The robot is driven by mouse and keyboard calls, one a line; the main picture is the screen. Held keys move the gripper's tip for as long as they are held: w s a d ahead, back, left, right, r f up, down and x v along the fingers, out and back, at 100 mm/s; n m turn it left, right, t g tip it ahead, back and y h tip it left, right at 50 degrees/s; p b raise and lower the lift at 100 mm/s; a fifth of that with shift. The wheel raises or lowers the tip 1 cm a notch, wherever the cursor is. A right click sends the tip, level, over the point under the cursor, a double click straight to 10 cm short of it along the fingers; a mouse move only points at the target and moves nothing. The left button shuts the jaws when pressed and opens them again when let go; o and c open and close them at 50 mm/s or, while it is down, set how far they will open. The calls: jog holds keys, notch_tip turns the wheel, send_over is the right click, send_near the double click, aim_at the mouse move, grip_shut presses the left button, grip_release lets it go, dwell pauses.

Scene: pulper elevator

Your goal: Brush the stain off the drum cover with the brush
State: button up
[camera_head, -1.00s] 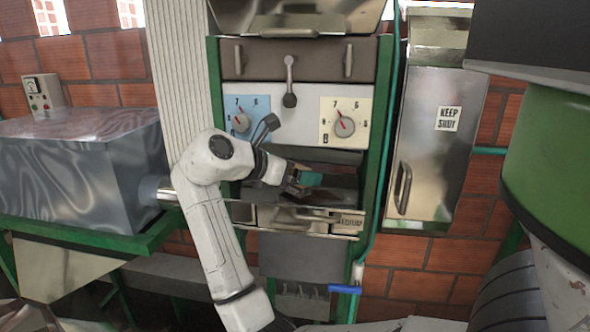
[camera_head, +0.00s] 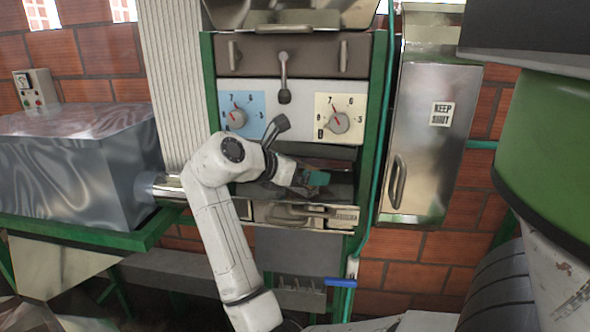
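My gripper (camera_head: 307,182) is at the recessed opening in the middle of the green-framed machine, below the two dials. A small teal piece (camera_head: 319,178) shows at its fingertips, and the gripper appears shut on it. It looks like part of the brush, but its bristles cannot be made out. The dark recess (camera_head: 342,170) behind it seems to hold the drum cover, which is in shadow and partly hidden by my gripper. I cannot make out the stain clearly, or whether the brush touches the cover.
Below the opening is a metal drawer front (camera_head: 345,217) with a handle and label. A lever (camera_head: 284,90) hangs between the dials. A "KEEP SHUT" metal cabinet (camera_head: 425,150) stands right, a metal box (camera_head: 75,165) left. A blue handle (camera_head: 341,282) sticks out low by the frame.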

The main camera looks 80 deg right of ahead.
jog(key=shift+s+d+f, duration=0.1)
jog(key=shift+s+f, duration=0.05)
jog(key=shift+s, duration=0.8)
jog(key=shift+s+d+f, duration=0.1)
jog(key=shift+s, duration=0.85)
jog(key=shift+s+d+r, duration=0.1)
jog(key=shift+s, duration=1.05)
jog(key=shift+s+d+r, duration=0.1)
jog(key=shift+s, duration=1.1)
jog(key=shift+a, duration=0.15)
jog(key=shift+a, duration=0.15)
jog(key=shift+a, duration=0.3)
jog(key=shift+a+r, duration=0.1)
jog(key=shift+a, duration=0.1)
jog(key=shift+w+a, duration=0.1)
jog(key=shift+w, duration=1.4)
